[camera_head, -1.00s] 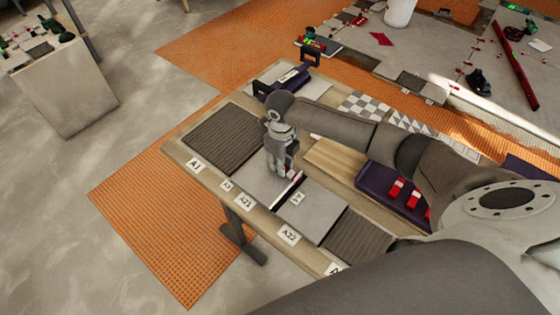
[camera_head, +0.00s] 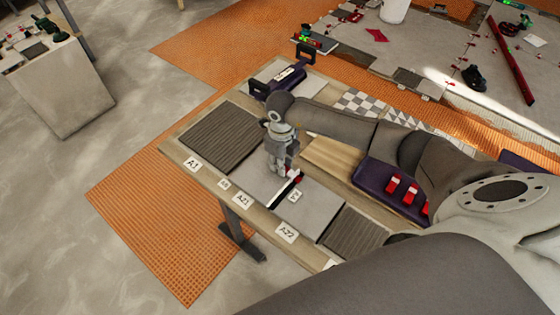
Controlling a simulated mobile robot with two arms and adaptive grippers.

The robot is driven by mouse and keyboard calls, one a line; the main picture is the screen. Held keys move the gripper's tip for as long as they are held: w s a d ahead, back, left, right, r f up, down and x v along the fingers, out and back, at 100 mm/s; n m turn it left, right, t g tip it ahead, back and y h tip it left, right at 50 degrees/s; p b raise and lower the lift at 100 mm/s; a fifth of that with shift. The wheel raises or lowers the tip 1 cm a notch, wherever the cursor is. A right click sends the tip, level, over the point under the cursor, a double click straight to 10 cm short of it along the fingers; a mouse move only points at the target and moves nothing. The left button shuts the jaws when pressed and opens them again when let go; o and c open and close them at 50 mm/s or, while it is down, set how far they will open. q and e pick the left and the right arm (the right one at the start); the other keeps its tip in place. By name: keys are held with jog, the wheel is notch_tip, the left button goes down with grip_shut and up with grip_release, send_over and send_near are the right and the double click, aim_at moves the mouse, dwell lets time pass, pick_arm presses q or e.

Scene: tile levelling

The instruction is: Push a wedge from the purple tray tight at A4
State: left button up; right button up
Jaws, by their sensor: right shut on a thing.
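My right gripper (camera_head: 288,174) points down over the joint between two pale grey tiles on the table. It is shut on a small red wedge (camera_head: 298,178), which is partly hidden by the fingers. The wedge is at the joint beside the small white label A4 (camera_head: 295,195). I cannot tell how tightly it sits. The purple tray (camera_head: 371,174) lies to the right, partly behind my arm, with several red wedges (camera_head: 393,187) in it. My left gripper is not in view.
Dark ribbed tiles (camera_head: 212,138) lie at the left and right of the pale tiles. White labels such as A21 (camera_head: 242,199) line the front edge.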

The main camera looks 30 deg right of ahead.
jog(key=shift+s+d, duration=0.2)
jog(key=shift+s, duration=0.2)
dwell(0.7)
jog(key=o, duration=0.8)
jog(key=shift+r, duration=0.15)
notch_tip(320, 180, up, 12)
jog(key=shift+f, duration=0.2)
